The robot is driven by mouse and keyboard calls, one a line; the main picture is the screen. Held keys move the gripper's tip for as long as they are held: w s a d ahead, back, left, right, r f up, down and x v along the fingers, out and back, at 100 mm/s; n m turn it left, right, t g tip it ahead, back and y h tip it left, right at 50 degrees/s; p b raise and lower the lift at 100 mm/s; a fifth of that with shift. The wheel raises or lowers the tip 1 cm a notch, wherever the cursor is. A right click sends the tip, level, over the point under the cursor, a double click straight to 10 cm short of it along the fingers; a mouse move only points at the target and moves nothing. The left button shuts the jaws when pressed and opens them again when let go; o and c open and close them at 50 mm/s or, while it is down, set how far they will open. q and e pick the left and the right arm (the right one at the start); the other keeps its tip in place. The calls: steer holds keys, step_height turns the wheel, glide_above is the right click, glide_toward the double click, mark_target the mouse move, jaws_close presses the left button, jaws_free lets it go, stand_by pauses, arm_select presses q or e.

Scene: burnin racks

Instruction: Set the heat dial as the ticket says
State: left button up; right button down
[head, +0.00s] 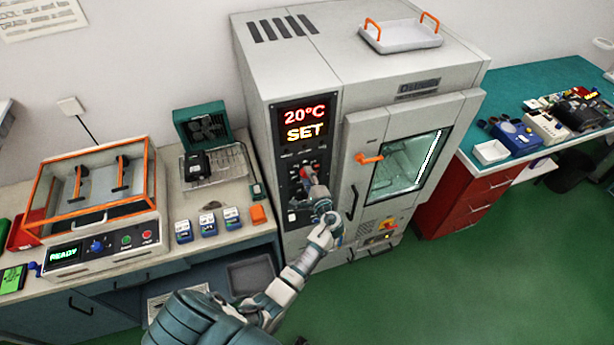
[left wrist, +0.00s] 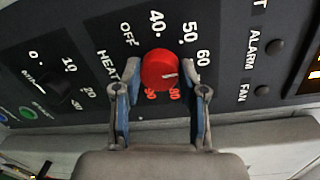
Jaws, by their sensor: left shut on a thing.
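The red heat dial (left wrist: 159,66) is on the oven's dark panel, with HEAT, OFF and numbers such as 40, 50 and 60 around it. My left gripper (left wrist: 161,74) is shut on the dial, one finger on each side. In the head view this gripper (head: 308,178) is at the control panel and hides part of the dial. The oven display (head: 305,121) reads 20°C SET. No readable ticket shows. My right gripper is not in view.
A black timer knob (left wrist: 60,88) and ALARM and FAN buttons flank the dial. The oven door (head: 408,150) with its orange handle is shut, right of the panel. Left, a bench holds an orange-framed machine (head: 95,195) reading READY and several small blue-and-white boxes (head: 208,223).

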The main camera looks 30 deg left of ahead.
arm_select(q)
steer(key=shift+w+d+m, duration=0.1)
steer(key=shift+m, duration=0.3)
steer(key=o, duration=1.1)
steer(key=shift+o, duration=0.2)
steer(key=shift+w+f, duration=0.15)
steer(key=shift+w, duration=0.05)
steer(key=v, duration=1.2)
steer(key=shift+d, duration=0.2)
steer(key=shift+a, duration=0.1)
